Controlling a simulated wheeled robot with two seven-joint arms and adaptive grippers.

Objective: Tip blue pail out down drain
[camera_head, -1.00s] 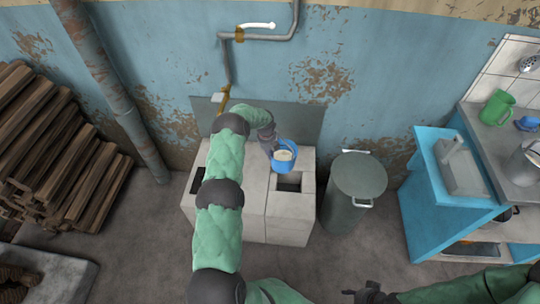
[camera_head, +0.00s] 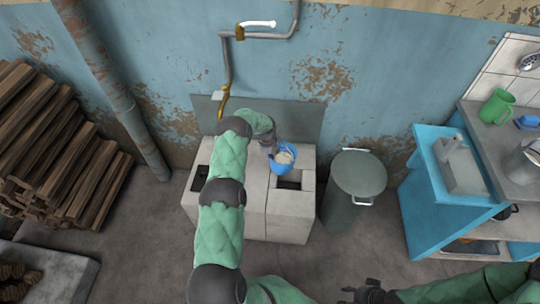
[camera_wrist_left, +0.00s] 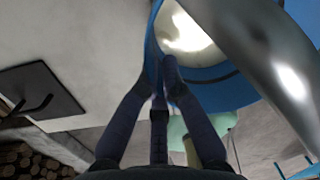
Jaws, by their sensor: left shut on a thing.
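The blue pail (camera_head: 276,166) holds pale, milky contents and is above the right-hand block of the light stone unit. It also shows at the top of the left wrist view (camera_wrist_left: 215,95). My left gripper (camera_head: 271,150) is shut on the pail at its left side; its dark fingers (camera_wrist_left: 160,85) meet the pail wall.
A lidded grey bin (camera_head: 359,175) stands right of the unit. A pipe with a tap (camera_head: 224,100) runs down the wall behind. Firewood (camera_head: 50,150) is at left, a blue cabinet (camera_head: 425,215) at right.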

